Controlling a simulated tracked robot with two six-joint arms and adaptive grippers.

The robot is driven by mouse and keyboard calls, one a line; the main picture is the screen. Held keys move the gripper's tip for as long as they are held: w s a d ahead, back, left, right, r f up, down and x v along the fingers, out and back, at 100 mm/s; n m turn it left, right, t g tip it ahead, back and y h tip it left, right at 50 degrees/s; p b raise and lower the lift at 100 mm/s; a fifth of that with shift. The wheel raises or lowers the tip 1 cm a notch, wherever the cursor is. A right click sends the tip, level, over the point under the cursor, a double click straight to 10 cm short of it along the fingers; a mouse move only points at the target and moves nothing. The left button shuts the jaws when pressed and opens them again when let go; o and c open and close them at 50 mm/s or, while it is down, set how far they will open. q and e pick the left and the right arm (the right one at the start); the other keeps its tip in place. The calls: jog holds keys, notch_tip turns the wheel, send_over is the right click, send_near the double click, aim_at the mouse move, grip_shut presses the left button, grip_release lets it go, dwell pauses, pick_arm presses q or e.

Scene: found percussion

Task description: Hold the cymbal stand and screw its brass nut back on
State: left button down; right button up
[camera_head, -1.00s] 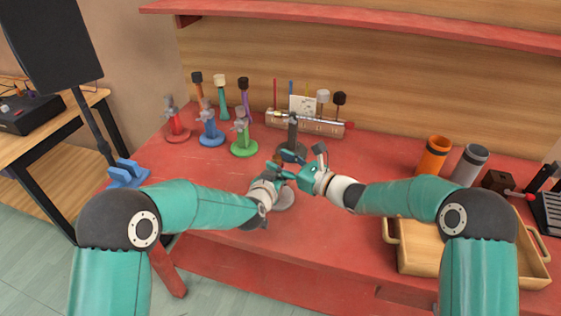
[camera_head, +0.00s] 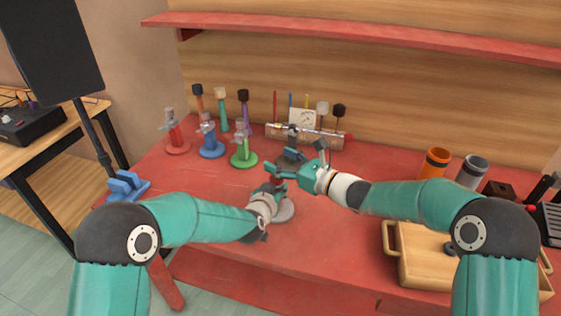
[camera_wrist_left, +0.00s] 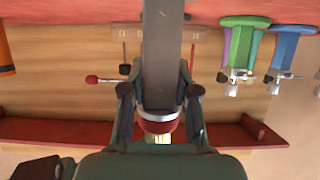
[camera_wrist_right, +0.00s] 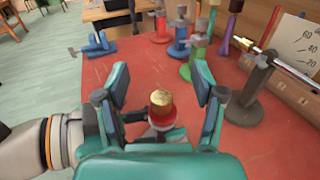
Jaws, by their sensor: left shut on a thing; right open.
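The cymbal stand is a grey post (camera_wrist_left: 162,60) with a red collar (camera_wrist_left: 157,125) near its top; its round grey base (camera_head: 284,211) rests on the red table. My left gripper (camera_head: 275,185) is shut on the post just below the collar. The brass nut (camera_wrist_right: 161,99) sits at the stand's top, above the red part; whether its thread is engaged cannot be seen. My right gripper (camera_wrist_right: 162,98) is open, one finger on each side of the nut, with gaps showing on both sides. The two grippers are very close together in the head view.
Behind stand small red, blue and green stands (camera_head: 242,158) and a dark grey stand (camera_head: 290,157) close beyond my grippers. A wooden tray (camera_head: 425,265) lies at the right, with orange (camera_head: 435,163) and grey cylinders behind it.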

jog(key=shift+o, duration=0.3)
jog(key=v, duration=1.2)
pick_arm(q)
jog(key=c, duration=0.8)
grip_release()
jog(key=v, duration=1.2)
jog(key=shift+d, duration=0.1)
